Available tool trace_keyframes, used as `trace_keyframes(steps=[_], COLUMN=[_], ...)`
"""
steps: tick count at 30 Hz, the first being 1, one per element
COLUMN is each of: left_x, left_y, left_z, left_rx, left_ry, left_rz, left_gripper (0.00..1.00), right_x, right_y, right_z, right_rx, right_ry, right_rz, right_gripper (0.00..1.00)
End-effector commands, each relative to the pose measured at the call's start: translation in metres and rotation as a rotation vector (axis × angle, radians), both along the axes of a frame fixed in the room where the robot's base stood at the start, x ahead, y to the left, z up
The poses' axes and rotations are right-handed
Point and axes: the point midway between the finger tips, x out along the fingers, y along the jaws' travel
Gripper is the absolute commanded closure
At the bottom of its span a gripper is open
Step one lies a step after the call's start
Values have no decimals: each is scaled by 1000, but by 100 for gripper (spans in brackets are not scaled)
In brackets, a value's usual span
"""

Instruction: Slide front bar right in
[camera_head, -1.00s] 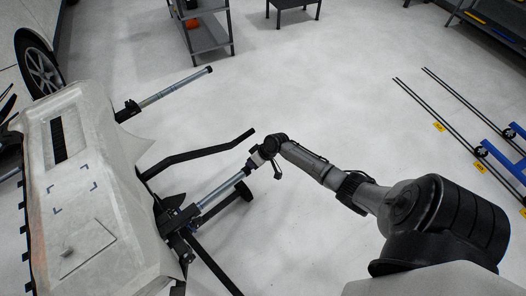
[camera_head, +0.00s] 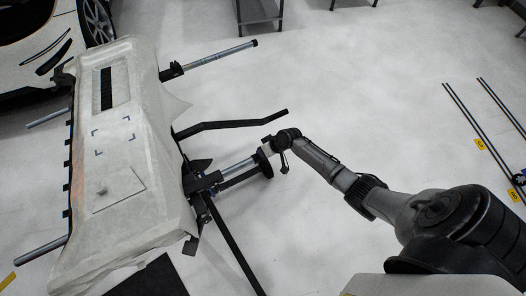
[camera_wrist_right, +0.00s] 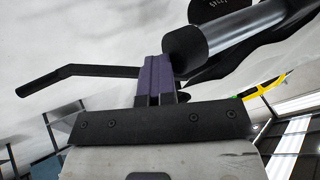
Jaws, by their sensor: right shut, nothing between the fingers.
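A stand carries a pale, wrapped panel (camera_head: 125,205). Its nearer right-hand bar (camera_head: 238,167) is a silver tube sticking out toward my right gripper (camera_head: 265,151). In the right wrist view, this bar (camera_wrist_right: 245,30) ends in a dark cap (camera_wrist_right: 186,48) close beside the shut fingers of my right gripper (camera_wrist_right: 155,78). Nothing is between the fingers. I cannot tell whether they touch the cap. The farther right-hand bar (camera_head: 220,58) sticks out long. My left gripper is not in view.
Two bars (camera_head: 50,118) (camera_head: 42,249) stick out on the panel's left side. A bent black arm (camera_head: 235,125) of the stand lies just beyond my gripper. A round black foot (camera_head: 265,163) is close by. A white car (camera_head: 30,45) stands upper left.

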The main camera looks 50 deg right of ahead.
Motion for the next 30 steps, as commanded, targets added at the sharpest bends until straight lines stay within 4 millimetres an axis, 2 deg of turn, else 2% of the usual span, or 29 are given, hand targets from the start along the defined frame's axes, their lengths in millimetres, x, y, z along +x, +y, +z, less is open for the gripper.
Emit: trace_keyframes(steps=[5,11,12,18,24,30], left_x=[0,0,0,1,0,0], left_y=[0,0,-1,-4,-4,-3], left_z=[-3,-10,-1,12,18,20], left_rx=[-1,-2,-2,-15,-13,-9], left_ry=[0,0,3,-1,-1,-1], left_rz=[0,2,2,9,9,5], left_gripper=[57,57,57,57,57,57], right_x=[-3,-11,-16,-35,-49,-55], right_y=[-7,-38,-40,-55,-66,-71], right_z=[-1,-2,12,44,66,77], right_rx=[1,-4,-5,-4,-4,-3], right_ry=[0,3,1,1,1,1], right_rz=[5,10,13,12,11,10], right_gripper=[100,100,100,100,100,100])
